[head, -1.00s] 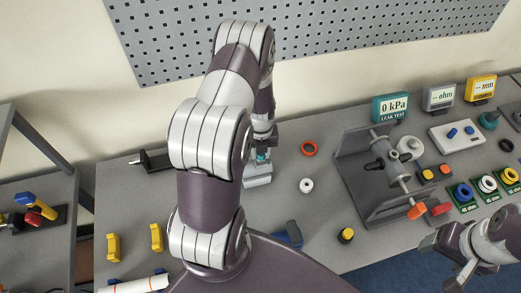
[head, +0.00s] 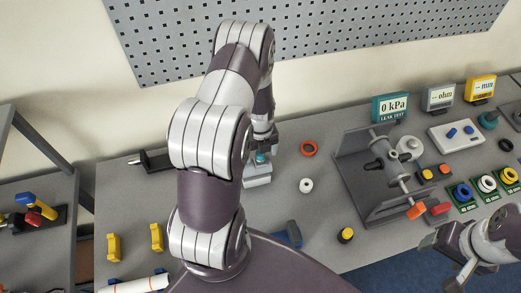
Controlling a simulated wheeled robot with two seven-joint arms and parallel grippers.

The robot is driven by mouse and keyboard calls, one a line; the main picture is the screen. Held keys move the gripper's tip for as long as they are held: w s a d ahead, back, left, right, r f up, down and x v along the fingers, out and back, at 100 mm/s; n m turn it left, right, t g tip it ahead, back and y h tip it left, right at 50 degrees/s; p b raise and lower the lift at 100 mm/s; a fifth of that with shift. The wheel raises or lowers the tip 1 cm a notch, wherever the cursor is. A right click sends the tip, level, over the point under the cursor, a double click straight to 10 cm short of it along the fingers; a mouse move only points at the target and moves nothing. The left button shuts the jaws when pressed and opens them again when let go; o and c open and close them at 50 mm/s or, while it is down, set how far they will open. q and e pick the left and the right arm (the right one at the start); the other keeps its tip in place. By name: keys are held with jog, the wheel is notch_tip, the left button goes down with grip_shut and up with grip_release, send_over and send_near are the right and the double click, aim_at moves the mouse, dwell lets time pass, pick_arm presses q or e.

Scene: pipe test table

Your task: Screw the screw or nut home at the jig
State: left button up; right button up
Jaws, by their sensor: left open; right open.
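My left gripper (head: 264,142) is over the back of the table, above a small grey-white block that I take to be the jig (head: 258,177). A small teal piece (head: 261,157) shows on top of the block, just below the fingers. My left arm hides part of this spot, so I cannot tell whether the fingers touch the teal piece. My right gripper (head: 462,268) is open and empty at the lower right, off the table's front edge.
A red ring (head: 309,148) and a white ring (head: 306,186) lie right of the block. A grey fixture with a pipe (head: 379,175) stands further right. The leak test display (head: 390,107) reads 0 kPa. Yellow clamps (head: 156,237) stand at front left.

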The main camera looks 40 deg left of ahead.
pick_arm(q)
jog(key=n, duration=0.3)
jog(key=shift+n, duration=1)
jog(key=n, duration=0.4)
jog(key=shift+n, duration=0.3)
jog(key=n, duration=1.2)
jog(key=shift+n+p, duration=0.3)
